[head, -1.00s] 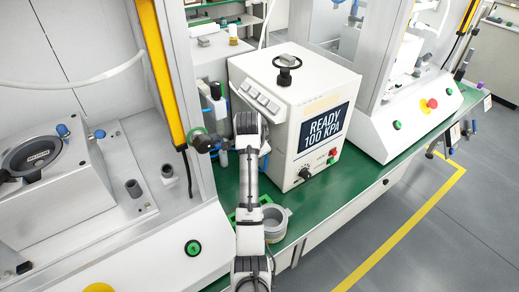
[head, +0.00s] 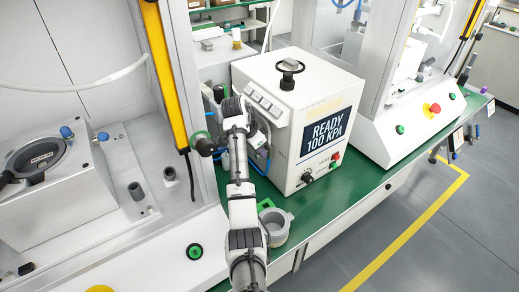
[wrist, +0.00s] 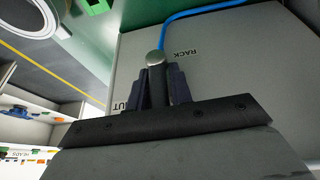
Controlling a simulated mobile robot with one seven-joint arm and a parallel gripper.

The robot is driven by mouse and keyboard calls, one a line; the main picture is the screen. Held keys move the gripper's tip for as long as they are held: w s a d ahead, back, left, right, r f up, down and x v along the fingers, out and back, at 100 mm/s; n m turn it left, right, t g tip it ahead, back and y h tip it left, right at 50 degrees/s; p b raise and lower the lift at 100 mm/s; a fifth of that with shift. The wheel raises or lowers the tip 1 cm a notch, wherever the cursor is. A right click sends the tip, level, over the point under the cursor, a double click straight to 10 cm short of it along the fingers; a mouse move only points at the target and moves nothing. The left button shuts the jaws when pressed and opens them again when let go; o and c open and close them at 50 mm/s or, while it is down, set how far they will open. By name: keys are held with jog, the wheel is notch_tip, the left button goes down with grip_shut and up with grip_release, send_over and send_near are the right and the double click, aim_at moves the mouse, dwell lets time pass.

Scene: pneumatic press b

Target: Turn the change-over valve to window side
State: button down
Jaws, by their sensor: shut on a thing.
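In the wrist view my gripper (wrist: 160,90) is shut, its dark fingers around a small part with a round silver end (wrist: 156,59). This part looks like the handle of the change-over valve; the fingers hide most of it. It stands in front of a grey panel (wrist: 235,70). The panel bears the upside-down word "RACK" and a partly hidden label ending in "UT". In the head view my arm reaches to the left side of the white box (head: 285,115). My arm hides the gripper and valve there.
The box's screen (head: 325,132) reads "READY 100 KPA". A grey cup (head: 275,225) stands on the green bench (head: 350,185) close to my arm. A yellow column (head: 164,75) rises left of the arm.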

jog(key=shift+f, duration=0.1)
jog(key=c, duration=1.4)
grip_release()
jog(key=shift+o, duration=0.2)
